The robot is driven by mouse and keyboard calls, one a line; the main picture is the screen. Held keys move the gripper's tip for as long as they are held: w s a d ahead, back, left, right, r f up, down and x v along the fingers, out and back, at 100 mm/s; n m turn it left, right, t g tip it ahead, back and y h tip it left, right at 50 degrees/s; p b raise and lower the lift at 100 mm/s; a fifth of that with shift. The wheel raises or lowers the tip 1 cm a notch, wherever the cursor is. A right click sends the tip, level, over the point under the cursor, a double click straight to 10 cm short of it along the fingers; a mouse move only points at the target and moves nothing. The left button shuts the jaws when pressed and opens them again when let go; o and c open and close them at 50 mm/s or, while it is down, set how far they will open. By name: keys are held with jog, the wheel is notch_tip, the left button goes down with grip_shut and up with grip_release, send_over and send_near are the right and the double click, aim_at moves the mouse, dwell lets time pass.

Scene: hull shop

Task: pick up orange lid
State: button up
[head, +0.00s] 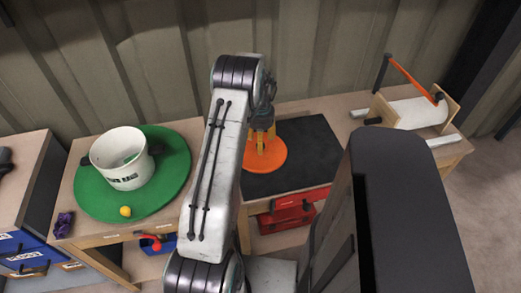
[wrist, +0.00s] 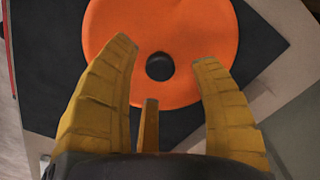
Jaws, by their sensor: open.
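The orange lid (head: 266,156) is a flat round disc lying on a black mat on the workbench. In the wrist view the orange lid (wrist: 185,30) fills the upper middle and shows a dark round spot (wrist: 160,66) near its middle. My gripper (head: 262,138) is over the lid in the head view, partly hidden by my arm. In the wrist view my gripper (wrist: 165,75) has its yellow fingers spread apart, with the dark spot between the fingertips. Nothing is held. I cannot tell whether the fingertips touch the lid.
The black mat (head: 315,150) lies around the lid. To the left, a white bucket (head: 122,170) stands on a round green mat (head: 165,190) with a yellow ball (head: 125,211). A white roll (head: 415,113) sits to the right. A red toolbox (head: 290,213) is below the bench.

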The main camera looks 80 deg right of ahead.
jog(key=shift+f, duration=1.4)
jog(key=shift+o, duration=0.3)
grip_shut()
